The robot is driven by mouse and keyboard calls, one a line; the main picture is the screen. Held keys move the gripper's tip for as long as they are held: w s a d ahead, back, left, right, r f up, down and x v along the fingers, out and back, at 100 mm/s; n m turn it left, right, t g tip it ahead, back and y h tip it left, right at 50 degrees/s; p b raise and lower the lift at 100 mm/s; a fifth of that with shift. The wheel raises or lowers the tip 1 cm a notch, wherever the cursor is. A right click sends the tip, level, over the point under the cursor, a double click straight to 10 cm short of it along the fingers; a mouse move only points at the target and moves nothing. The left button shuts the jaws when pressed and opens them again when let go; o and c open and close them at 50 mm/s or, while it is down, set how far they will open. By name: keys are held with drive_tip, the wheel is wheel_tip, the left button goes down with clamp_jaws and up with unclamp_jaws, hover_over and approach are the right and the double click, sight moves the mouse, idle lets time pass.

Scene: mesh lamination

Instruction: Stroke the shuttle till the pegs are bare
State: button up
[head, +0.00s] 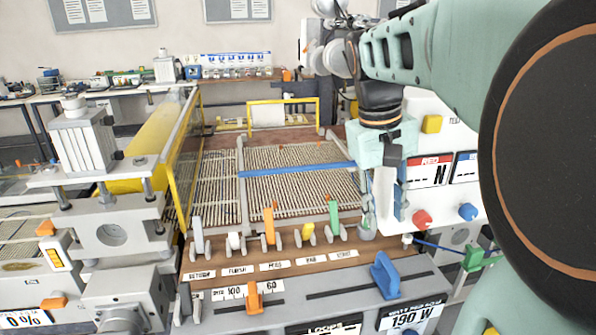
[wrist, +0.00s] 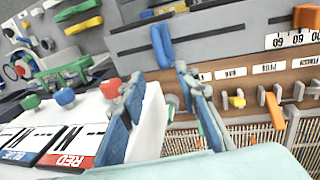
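No part is labelled as the shuttle or the pegs, so I cannot tell which they are. A long blue bar (head: 295,169) lies across the ribbed mesh bed (head: 300,194). A blue handle (head: 385,275) stands on the grey front panel; it also shows beyond my fingertips in the wrist view (wrist: 162,45). My gripper (wrist: 158,78) points down beside the white control box, right of the green lever (head: 333,215). Its blue-grey fingers are apart, with nothing seen gripped. In the head view my arm hides part of the right side.
A row of levers, including an orange one (head: 268,225), stands on the brown labelled strip (head: 270,259). The white box (head: 445,190) carries a red knob (head: 422,218) and a blue knob (head: 468,211). A yellow guard (head: 185,165) and grey press (head: 85,140) stand left.

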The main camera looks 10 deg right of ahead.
drive_tip(key=shift+a+f, duration=0.15)
drive_tip(key=shift+c, duration=1.3)
drive_tip(key=a+f+n, duration=0.1)
drive_tip(key=n, duration=0.1)
drive_tip(key=a+n+h+b, duration=0.1)
drive_tip(key=a+n, duration=0.1)
drive_tip(key=a+f+n+h+b, duration=0.1)
drive_tip(key=n, duration=0.2)
drive_tip(key=shift+s+a+f+g, duration=0.1)
drive_tip(key=shift+a+f+g, duration=0.2)
drive_tip(key=shift+g, duration=0.1)
clamp_jaws()
drive_tip(key=a+n+h+b, duration=0.35)
drive_tip(key=a+n, duration=0.25)
drive_tip(key=n, duration=0.5)
drive_tip(key=shift+t, duration=0.4)
drive_tip(key=x, duration=0.9)
drive_tip(key=shift+s+d+f, duration=0.1)
drive_tip(key=shift+d+f, duration=0.1)
drive_tip(key=shift+f, duration=0.2)
drive_tip(key=d, duration=0.1)
drive_tip(key=d+f, duration=0.1)
drive_tip(key=d, duration=0.1)
drive_tip(key=shift+d, duration=0.65)
